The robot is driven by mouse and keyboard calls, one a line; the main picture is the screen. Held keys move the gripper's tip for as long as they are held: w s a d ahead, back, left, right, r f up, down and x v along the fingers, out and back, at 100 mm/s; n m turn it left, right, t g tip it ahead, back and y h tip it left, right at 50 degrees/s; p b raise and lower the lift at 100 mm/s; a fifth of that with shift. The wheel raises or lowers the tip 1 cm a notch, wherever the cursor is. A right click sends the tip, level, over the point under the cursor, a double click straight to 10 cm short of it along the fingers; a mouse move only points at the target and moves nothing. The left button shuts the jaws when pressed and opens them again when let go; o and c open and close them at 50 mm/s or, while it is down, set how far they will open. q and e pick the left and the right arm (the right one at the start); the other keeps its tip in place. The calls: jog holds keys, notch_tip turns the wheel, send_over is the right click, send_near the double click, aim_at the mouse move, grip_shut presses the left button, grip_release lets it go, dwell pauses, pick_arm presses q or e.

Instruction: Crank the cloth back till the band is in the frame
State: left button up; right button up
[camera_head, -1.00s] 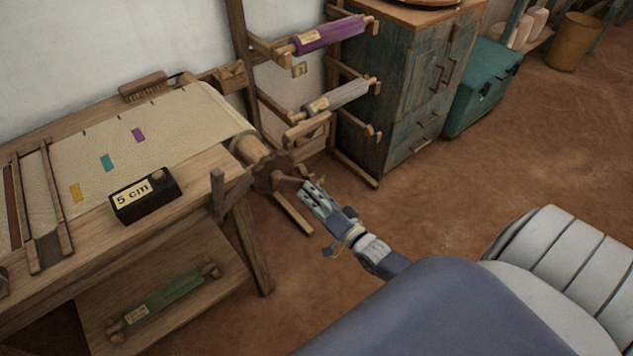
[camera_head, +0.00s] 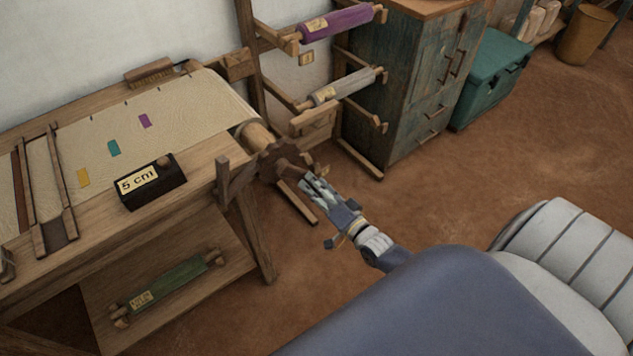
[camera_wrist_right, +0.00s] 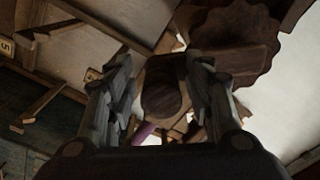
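The cream cloth (camera_head: 150,125) lies stretched over the loom and winds onto a roller (camera_head: 256,134) at its right end. Yellow, teal (camera_head: 113,148) and purple patches show on it. A wooden frame (camera_head: 60,185) with two bars crosses the cloth at the left. A dark toothed wheel (camera_head: 278,160) sits on the roller's end; it also shows in the right wrist view (camera_wrist_right: 235,45). My right gripper (camera_head: 312,184) is at the crank handle beside this wheel. In the wrist view the handle's round end (camera_wrist_right: 160,97) stands between the fingers, which look apart. My left gripper is out of view.
A black block labelled 5 cm (camera_head: 150,183) sits on the loom's front beam. A green roll (camera_head: 168,283) lies on the lower shelf. A rack with purple (camera_head: 338,22) and grey rolls stands behind, beside a cabinet (camera_head: 405,85) and a teal chest (camera_head: 490,75). The floor at right is clear.

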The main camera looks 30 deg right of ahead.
jog(key=s, duration=1.2)
jog(key=shift+d, duration=0.45)
jog(key=s+a+f+n+g, duration=0.1)
jog(key=s+f+n+g, duration=0.2)
jog(key=f, duration=0.6)
jog(key=s+a+f+n+g+p, duration=0.1)
jog(key=s+f+g, duration=0.2)
jog(key=s+f, duration=0.35)
jog(key=s+a+f+n+g, duration=0.1)
jog(key=s+f+n+g, duration=0.15)
jog(key=f, duration=0.75)
jog(key=s+a+f+n+g, duration=0.2)
jog(key=s+f, duration=0.1)
jog(key=s, duration=0.3)
jog(key=s+a+f+n+g+p, duration=0.1)
jog(key=s+a+f+n+g, duration=0.1)
jog(key=s, duration=0.5)
jog(key=s+a+f+n+g+h, duration=0.1)
jog(key=s+a+f+n+g, duration=0.1)
jog(key=s+f+g, duration=0.2)
jog(key=s+f, duration=0.2)
jog(key=s, duration=0.1)
jog(key=shift+g, duration=0.25)
